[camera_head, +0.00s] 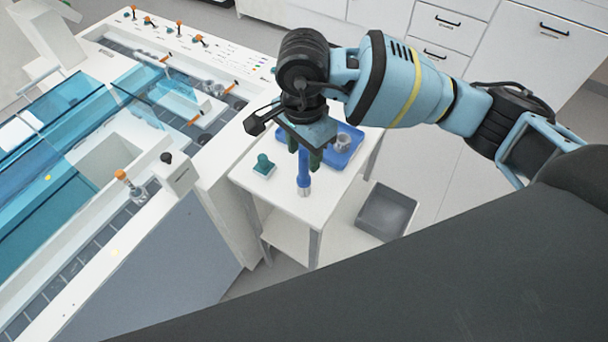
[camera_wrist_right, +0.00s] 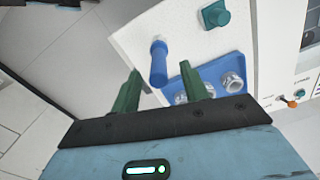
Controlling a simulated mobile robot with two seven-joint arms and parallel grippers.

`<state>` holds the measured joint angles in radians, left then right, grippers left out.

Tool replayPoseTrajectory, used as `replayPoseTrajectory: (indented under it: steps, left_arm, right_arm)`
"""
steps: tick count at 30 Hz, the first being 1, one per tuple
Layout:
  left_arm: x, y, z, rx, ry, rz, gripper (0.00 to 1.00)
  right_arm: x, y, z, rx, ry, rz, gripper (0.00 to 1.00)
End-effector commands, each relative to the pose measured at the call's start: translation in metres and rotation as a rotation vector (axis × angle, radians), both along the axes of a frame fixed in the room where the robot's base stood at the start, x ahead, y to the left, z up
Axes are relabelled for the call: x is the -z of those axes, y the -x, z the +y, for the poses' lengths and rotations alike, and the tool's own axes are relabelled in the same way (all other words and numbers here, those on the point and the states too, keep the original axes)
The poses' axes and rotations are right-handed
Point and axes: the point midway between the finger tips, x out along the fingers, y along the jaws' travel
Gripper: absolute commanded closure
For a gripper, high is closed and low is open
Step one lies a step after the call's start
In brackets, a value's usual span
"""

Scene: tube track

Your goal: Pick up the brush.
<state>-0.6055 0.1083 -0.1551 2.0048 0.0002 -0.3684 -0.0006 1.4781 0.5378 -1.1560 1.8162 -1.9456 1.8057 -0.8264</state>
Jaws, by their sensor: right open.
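The brush (camera_head: 303,178) stands upright on the white side table, with a blue handle and a paler lower end. In the right wrist view the blue handle (camera_wrist_right: 158,62) shows between the two green fingers but a little beyond their tips. My right gripper (camera_head: 305,155) is open above the table, at the top of the brush, its fingers pointing down. It also shows in the right wrist view (camera_wrist_right: 160,72), with nothing clamped. I cannot tell how far the fingers reach around the handle. My left gripper is not in view.
A blue tray (camera_head: 357,138) with metal parts lies close behind the brush. A teal knobbed piece (camera_head: 264,165) stands left of it. The white table (camera_head: 285,205) adjoins a large machine with clear blue covers (camera_head: 45,185). A grey bin (camera_head: 386,211) sits low to the right.

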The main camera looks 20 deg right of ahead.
Motion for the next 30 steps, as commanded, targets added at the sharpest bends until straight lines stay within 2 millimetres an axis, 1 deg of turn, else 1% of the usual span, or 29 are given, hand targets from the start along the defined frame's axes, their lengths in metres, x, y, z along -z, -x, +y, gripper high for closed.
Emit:
replayPoseTrajectory:
  steps: [7,12,15,18,26,30]
  left_arm:
    - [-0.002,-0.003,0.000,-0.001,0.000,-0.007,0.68]
    - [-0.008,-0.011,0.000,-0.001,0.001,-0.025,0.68]
    - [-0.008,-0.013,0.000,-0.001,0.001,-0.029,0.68]
    - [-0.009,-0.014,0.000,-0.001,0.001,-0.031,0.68]
    - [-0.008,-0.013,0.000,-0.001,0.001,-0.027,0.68]
    - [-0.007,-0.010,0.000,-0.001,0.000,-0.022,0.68]
  right_arm:
    - [0.010,0.001,0.000,0.001,-0.001,0.002,0.55]
    - [0.033,0.003,0.000,0.002,-0.001,0.001,0.55]
    - [0.046,0.003,0.000,0.002,-0.001,0.002,0.55]
    - [0.054,0.003,0.000,0.003,-0.001,0.002,0.55]
    - [0.056,0.002,0.000,0.001,-0.002,0.001,0.55]
    - [0.056,0.002,0.000,0.001,-0.002,0.001,0.72]
